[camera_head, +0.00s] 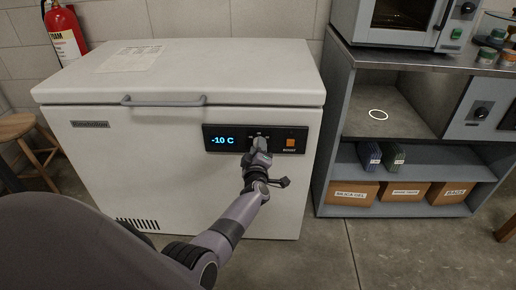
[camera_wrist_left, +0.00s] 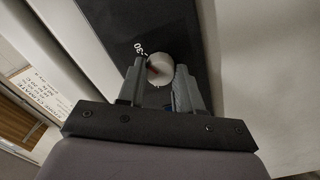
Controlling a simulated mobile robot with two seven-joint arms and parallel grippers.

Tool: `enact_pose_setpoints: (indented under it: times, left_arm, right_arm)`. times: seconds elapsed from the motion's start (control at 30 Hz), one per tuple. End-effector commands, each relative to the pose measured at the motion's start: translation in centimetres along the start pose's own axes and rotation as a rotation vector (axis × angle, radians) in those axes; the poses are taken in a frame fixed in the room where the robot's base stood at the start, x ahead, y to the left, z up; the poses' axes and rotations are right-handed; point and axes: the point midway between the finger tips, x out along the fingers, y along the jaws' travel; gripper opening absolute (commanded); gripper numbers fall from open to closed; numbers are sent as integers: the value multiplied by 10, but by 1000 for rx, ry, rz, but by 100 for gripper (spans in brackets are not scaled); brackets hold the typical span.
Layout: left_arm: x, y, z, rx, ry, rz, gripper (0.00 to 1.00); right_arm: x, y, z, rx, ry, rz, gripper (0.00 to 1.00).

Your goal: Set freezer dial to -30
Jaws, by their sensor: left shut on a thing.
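The white chest freezer (camera_head: 150,165) stands against the wall with its lid shut. Its black control panel (camera_head: 215,148) shows a lit "-10 C" on the display (camera_head: 222,140). My left gripper (camera_head: 260,142) is at the middle of the panel and hides most of the dial in the head view. In the left wrist view the dial (camera_wrist_left: 160,66) is a pale round knob with a reddish mark, between the fingertips of my left gripper (camera_wrist_left: 159,80), which is shut on it. The printed "-30" (camera_wrist_left: 139,49) shows beside the dial. My right gripper is not in view.
An orange button (camera_head: 291,143) sits right of the dial. The lid handle (camera_head: 163,102) sticks out above the panel. A grey shelf unit (camera_head: 333,165) stands close on the right, a wooden stool (camera_head: 18,126) at the left. The floor in front is clear at the right.

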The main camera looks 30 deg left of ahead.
Motion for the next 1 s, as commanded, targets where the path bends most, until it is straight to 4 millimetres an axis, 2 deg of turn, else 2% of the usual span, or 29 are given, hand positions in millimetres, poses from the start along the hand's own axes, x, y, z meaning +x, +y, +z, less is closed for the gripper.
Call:
enact_pose_setpoints:
  times: [0.23, 0.27, 0.3, 0.33, 0.67, 0.77, 1.0]
  left_arm:
    - [1, 1, -1, 2, 1, 2, 4]
    - [1, 1, -1, 2, 1, 2, 44]
    - [1, 1, -1, 1, 1, 2, 57]
    - [1, 1, -1, 1, 1, 2, 60]
    - [-2, 1, 0, 0, 0, 0, 60]
    - [-10, 1, -1, 0, -1, 0, 60]
    - [-43, 2, -1, -1, -1, -1, 60]
  right_arm:
    - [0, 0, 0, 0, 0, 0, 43]
    - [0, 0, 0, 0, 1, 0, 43]
    - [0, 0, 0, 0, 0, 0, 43]
    - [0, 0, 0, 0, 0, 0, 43]
    - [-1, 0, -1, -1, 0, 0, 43]
    - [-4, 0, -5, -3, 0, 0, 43]
    - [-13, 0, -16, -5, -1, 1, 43]
